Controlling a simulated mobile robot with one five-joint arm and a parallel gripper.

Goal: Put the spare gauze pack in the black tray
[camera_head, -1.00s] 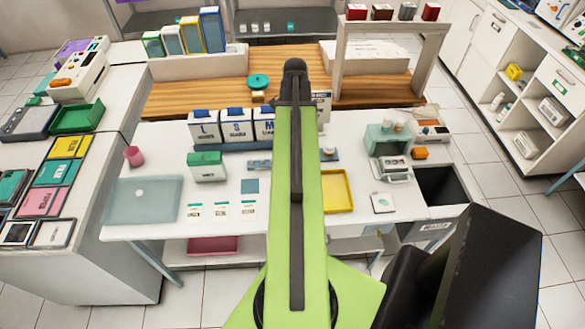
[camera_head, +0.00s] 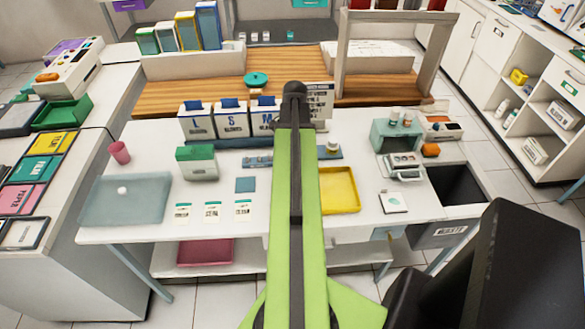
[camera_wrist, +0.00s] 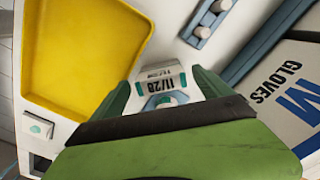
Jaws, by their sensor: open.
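A small white pack (camera_wrist: 163,78) printed "11/28" with a pale blue patch lies between the fingertips of my gripper (camera_wrist: 165,95) in the wrist view. The green fingers are spread on either side of it, and I cannot tell if they touch it. In the head view my green arm hides this pack and the gripper. Another white pack with a teal mark (camera_head: 394,203) lies right of the yellow tray (camera_head: 340,190). I cannot tell which pack is the spare gauze. A dark tray (camera_head: 17,119) sits on the left counter; I cannot make out a clearly black tray.
Glove boxes (camera_head: 229,121) stand behind the work area, close to my gripper in the wrist view. Several small white packets (camera_head: 212,211) and a translucent blue tray (camera_head: 122,205) are on the left. A black-lined waste bin (camera_head: 457,184) is at the table's right.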

